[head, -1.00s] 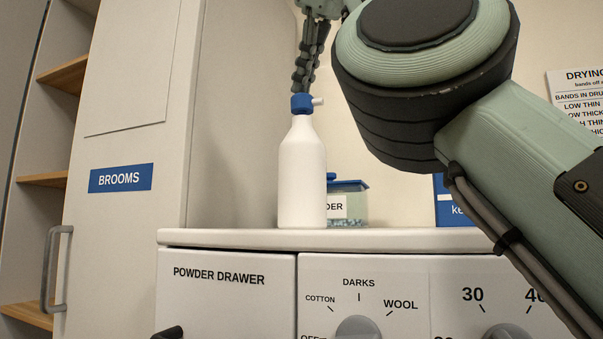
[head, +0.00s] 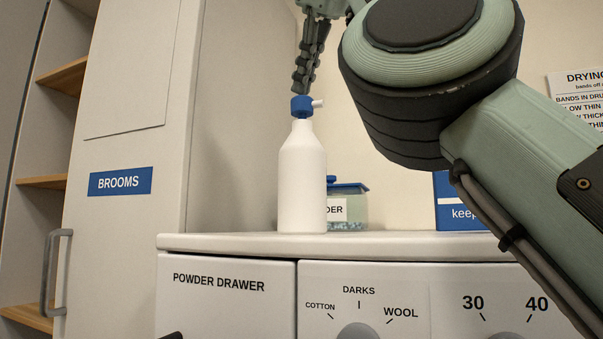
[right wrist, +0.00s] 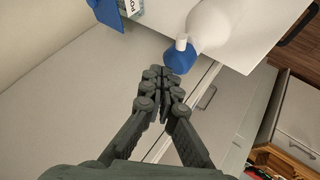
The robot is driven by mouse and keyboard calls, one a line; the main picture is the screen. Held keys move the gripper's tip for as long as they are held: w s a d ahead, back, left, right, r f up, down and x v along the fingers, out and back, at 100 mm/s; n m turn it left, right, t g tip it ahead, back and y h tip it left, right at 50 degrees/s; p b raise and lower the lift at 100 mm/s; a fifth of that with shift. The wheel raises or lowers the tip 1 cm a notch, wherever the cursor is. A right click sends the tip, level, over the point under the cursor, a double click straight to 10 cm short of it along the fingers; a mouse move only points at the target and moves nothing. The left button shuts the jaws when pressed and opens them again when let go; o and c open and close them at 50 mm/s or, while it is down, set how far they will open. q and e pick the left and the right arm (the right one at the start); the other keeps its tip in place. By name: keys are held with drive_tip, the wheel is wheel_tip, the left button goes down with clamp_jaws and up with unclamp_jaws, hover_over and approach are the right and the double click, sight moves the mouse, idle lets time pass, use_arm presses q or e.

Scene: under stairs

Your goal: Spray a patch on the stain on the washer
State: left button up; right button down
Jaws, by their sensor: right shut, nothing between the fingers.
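My right gripper (head: 303,88) is shut and empty, pointing down just above the blue head. In the right wrist view the shut fingers (right wrist: 163,75) are close to the blue head (right wrist: 180,57), with the bottle body (right wrist: 212,25) beyond it. Whether they touch it is not clear. The stain is not in view. My left gripper is not in view.
A clear tub with a blue lid (head: 348,206) stands behind the bottle to the right. A blue sign (head: 460,203) stands farther right on the washer top. A tall cupboard labelled BROOMS (head: 120,181) is at left. My right arm covers much of the right side.

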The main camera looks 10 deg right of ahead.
sight(304, 97)
wheel_tip(304, 97, up, 6)
drive_tip(key=p, duration=0.6)
drive_tip(key=shift+r, duration=0.1)
idle(0.6)
